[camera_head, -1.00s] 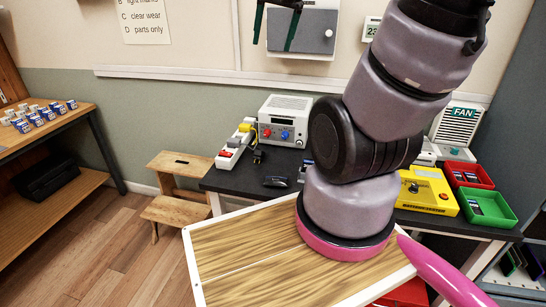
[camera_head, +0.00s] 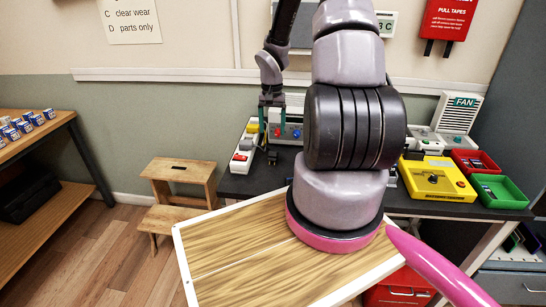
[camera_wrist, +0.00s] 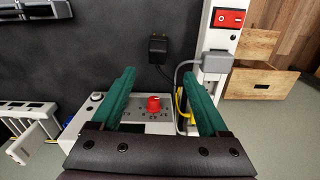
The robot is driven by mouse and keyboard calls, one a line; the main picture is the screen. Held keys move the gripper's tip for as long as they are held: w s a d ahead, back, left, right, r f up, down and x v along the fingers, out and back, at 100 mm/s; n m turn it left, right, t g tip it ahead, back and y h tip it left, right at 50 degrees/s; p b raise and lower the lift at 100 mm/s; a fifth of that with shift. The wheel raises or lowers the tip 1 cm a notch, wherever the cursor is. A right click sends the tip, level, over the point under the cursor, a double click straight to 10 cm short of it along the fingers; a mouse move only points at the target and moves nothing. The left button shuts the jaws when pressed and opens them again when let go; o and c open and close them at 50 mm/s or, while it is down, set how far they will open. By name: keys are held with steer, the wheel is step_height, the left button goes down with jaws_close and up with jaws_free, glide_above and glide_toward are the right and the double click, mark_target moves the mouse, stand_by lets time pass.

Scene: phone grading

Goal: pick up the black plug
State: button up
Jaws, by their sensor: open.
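The black plug (camera_wrist: 158,45) lies on the dark table top in the wrist view, with its cable running towards the power strip. In the head view the plug (camera_head: 272,157) shows small, just below my gripper (camera_head: 272,132). My gripper's green fingers are open and empty. In the wrist view the gripper (camera_wrist: 157,75) points towards the plug, which sits beyond the fingertips and between their lines. The fingers look apart from the plug; the exact height cannot be told.
A white power strip (camera_wrist: 213,42) with a red switch and a grey plug (camera_wrist: 217,62) stands close to the right finger. A bench unit with a red knob (camera_wrist: 153,103) is below the fingers. A yellow box (camera_head: 437,180), red tray (camera_head: 478,163) and green tray (camera_head: 499,191) are on the right.

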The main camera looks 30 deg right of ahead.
mark_target(273, 152)
steer(key=f, duration=1)
steer(key=shift+s+d+f, duration=0.1)
steer(key=shift+d+f, duration=0.1)
steer(key=shift+f, duration=0.2)
jaws_close()
